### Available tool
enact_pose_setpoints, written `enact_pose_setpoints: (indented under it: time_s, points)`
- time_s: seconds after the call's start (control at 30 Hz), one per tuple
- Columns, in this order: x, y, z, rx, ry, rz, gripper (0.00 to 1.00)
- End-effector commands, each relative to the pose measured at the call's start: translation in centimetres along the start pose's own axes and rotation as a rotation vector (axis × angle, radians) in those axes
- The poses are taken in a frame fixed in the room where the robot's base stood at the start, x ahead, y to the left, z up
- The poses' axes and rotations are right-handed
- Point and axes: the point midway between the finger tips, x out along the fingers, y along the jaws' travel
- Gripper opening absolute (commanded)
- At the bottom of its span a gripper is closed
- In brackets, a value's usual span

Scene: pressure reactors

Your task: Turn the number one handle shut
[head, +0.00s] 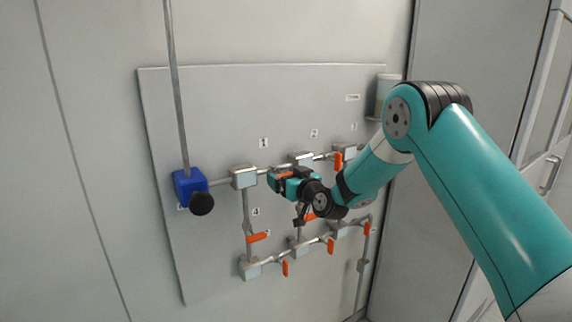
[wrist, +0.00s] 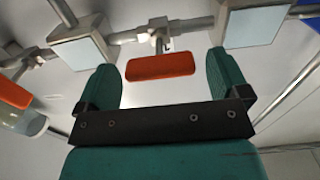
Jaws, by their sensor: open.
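The number one handle (head: 286,174) is an orange lever on the upper pipe, just below the label "1" (head: 263,142). My gripper mostly covers it in the head view. In the wrist view the orange handle (wrist: 160,66) lies roughly along the pipe, with its stem behind it. My gripper (head: 277,180) is at this handle, its fingers open. In the wrist view the gripper (wrist: 161,75) has one green finger at each end of the handle, with a gap showing on both sides. I see no clear contact.
The grey panel (head: 200,104) carries pipes, square blocks and several other orange handles, one at the upper right (head: 338,161) and one at lower left (head: 258,237). A blue box (head: 188,186) with a black knob (head: 202,204) stands left. A pale cylinder (head: 387,90) is at upper right.

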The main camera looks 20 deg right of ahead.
Motion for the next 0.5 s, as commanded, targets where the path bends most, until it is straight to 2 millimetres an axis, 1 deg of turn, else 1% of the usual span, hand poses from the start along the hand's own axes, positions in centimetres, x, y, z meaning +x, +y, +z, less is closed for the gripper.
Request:
enact_pose_setpoints:
  time_s: [0.03, 0.17, 0.43, 0.47, 0.5]
  points:
    - [0.49, -0.08, -0.19, 0.000, 0.000, -0.002, 0.94]
    - [1.17, -0.03, -0.05, 0.000, 0.000, 0.000, 0.94]
    - [1.30, 0.01, 0.09, 0.001, -0.001, 0.000, 0.94]
    - [1.29, 0.01, 0.08, 0.001, -0.001, 0.000, 0.91]
    - [1.29, 0.02, 0.07, 0.001, -0.001, 0.000, 0.82]
